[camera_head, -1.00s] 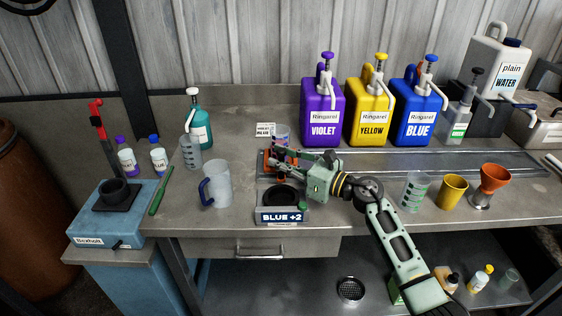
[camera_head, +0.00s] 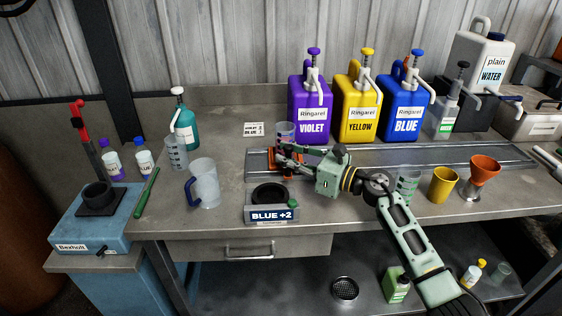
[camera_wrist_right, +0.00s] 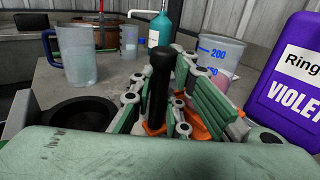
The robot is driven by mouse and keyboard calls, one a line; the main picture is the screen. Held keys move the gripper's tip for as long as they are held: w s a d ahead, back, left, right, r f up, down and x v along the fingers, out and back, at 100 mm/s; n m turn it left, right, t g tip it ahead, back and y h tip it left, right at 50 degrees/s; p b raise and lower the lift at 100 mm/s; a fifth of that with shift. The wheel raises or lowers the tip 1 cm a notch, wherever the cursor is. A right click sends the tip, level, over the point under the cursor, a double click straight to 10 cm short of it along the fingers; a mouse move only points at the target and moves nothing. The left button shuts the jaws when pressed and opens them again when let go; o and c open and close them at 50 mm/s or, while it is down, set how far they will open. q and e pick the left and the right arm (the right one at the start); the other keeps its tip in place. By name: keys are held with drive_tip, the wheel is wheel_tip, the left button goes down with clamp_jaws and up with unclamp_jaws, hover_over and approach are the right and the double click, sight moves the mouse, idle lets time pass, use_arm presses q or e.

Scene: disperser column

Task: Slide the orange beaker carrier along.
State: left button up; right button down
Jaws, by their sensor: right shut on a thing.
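The orange beaker carrier (camera_head: 271,160) sits at the left end of the grey metal rail on the bench. In the right wrist view its orange base (camera_wrist_right: 198,135) shows low between and behind my fingers. A clear beaker with pink liquid (camera_head: 285,131) stands at the carrier, and it shows with blue marks in the right wrist view (camera_wrist_right: 215,55). My right gripper (camera_head: 284,156) is shut on the carrier's upright black handle (camera_wrist_right: 158,85). The fingers hide much of the carrier. My left gripper is not in view.
Violet (camera_head: 311,112), yellow (camera_head: 354,110) and blue (camera_head: 402,113) jugs stand behind the rail (camera_head: 450,157). A black round pad with a BLUE +2 sign (camera_head: 271,215) lies in front. The rail to the right looks clear beyond my arm.

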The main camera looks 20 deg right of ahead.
drive_tip(key=shift+a, duration=0.1)
drive_tip(key=c, duration=1.7)
unclamp_jaws()
drive_tip(key=v, duration=1.2)
